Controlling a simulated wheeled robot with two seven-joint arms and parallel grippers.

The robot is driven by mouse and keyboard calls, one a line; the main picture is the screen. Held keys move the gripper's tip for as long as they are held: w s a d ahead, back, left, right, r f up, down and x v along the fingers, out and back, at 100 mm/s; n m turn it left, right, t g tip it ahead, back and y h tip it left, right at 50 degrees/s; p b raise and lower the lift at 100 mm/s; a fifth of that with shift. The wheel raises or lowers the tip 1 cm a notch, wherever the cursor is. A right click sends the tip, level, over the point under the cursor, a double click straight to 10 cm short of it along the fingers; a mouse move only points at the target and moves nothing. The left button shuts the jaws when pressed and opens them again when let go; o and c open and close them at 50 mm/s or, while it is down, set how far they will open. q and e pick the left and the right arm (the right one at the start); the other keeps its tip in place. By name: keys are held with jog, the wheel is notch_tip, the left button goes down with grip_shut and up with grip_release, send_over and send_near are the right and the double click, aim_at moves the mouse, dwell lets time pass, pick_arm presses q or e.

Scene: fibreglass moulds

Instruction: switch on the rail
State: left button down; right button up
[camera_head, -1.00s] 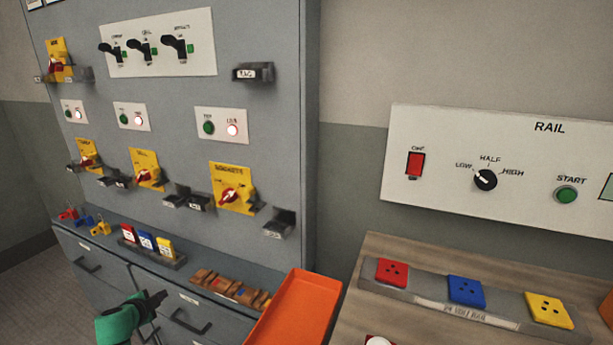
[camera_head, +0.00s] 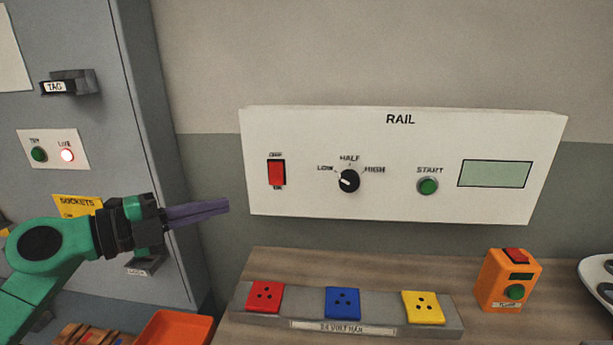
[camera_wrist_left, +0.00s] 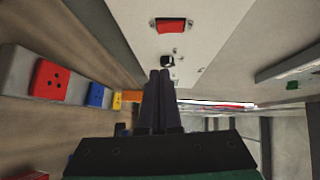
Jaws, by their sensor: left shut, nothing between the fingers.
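The white RAIL panel (camera_head: 310,207) is on the wall above the bench. Its red rocker switch (camera_head: 276,172) is at the panel's left, between two small labels. To its right are a black LOW/HALF/HIGH knob (camera_head: 349,181), a green START button (camera_head: 428,186) and a blank pale green display (camera_head: 494,173). My left gripper (camera_head: 227,206) is shut and empty, left of the panel and a little lower than the switch, apart from it in the picture. In the left wrist view the shut fingers (camera_wrist_left: 161,75) point toward the knob, with the red switch (camera_wrist_left: 171,25) above them. My right gripper is not in view.
Below the panel, a grey strip (camera_head: 390,329) on the wooden bench holds red, blue and yellow socket blocks. An orange box (camera_head: 507,280) with a green button stands at the right. A grey cabinet (camera_head: 140,130) stands at the left, with an orange tray (camera_head: 178,328) below.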

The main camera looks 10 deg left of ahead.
aim_at(278, 184)
pick_arm(q)
jog(key=w+d+p, duration=0.2)
jog(key=w, duration=0.1)
jog(key=w+d+p, duration=0.2)
jog(key=w, duration=0.1)
jog(key=w+d+f+p, duration=0.1)
jog(key=w+d+p, duration=0.1)
jog(key=w+p, duration=0.1)
jog(key=shift+w, duration=0.9)
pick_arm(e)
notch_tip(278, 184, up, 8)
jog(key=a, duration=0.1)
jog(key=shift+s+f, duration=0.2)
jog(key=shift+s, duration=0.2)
pick_arm(q)
jog(key=shift+f, duration=0.15)
